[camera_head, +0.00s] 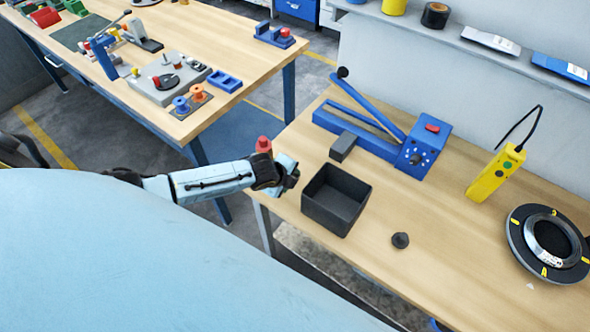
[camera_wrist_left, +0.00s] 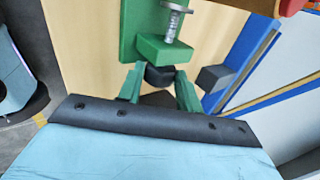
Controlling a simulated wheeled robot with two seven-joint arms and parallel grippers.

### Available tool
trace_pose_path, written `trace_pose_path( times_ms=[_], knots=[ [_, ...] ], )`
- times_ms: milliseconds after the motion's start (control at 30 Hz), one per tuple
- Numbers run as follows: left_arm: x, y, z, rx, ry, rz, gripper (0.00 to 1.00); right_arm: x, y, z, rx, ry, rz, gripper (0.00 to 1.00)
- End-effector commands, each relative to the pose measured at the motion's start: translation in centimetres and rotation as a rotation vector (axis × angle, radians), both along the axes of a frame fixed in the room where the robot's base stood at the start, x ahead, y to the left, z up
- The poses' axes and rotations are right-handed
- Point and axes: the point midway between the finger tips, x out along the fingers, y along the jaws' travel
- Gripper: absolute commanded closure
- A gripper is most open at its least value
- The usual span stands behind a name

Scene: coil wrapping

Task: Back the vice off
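A green vice (camera_wrist_left: 165,52) with a bright threaded screw (camera_wrist_left: 172,20) fills the upper middle of the left wrist view. A black round part (camera_wrist_left: 159,76) sits just below its green block. My left gripper (camera_wrist_left: 159,72) has its two green fingers apart, one on each side of this black part. I cannot tell whether they touch it. In the head view my left gripper (camera_head: 290,178) is at the left edge of the near bench. A red part (camera_head: 263,144) stands up behind it, and the vice is not clearly seen there. My right gripper is not in view.
A dark open bin (camera_head: 345,221) stands right of the gripper, with a grey block (camera_head: 343,146) behind it. A blue lever device (camera_head: 424,152), a yellow tester (camera_head: 495,172), a black ring (camera_head: 549,243) and a small dark knob (camera_head: 400,240) are on the bench.

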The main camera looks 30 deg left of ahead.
Motion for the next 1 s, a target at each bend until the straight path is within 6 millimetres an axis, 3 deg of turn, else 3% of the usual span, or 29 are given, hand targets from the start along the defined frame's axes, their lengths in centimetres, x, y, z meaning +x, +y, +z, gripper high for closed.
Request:
trace_pose_path(
  times_ms=[67, 367, 700, 1000],
  knots=[
    [0.04, 0.22, 0.03, 0.003, 0.001, 0.002, 0.55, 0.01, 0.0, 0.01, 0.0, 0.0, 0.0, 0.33],
    [0.15, 0.07, 0.09, 0.003, 0.013, 0.002, 0.55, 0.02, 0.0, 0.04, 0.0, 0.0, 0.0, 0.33],
    [0.89, -0.02, 0.4, 0.024, 0.285, 0.004, 0.55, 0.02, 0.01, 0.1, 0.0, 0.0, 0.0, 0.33],
    [0.75, -0.05, 0.38, 0.026, 0.322, 0.0, 0.55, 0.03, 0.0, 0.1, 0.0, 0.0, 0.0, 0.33]
  ],
)
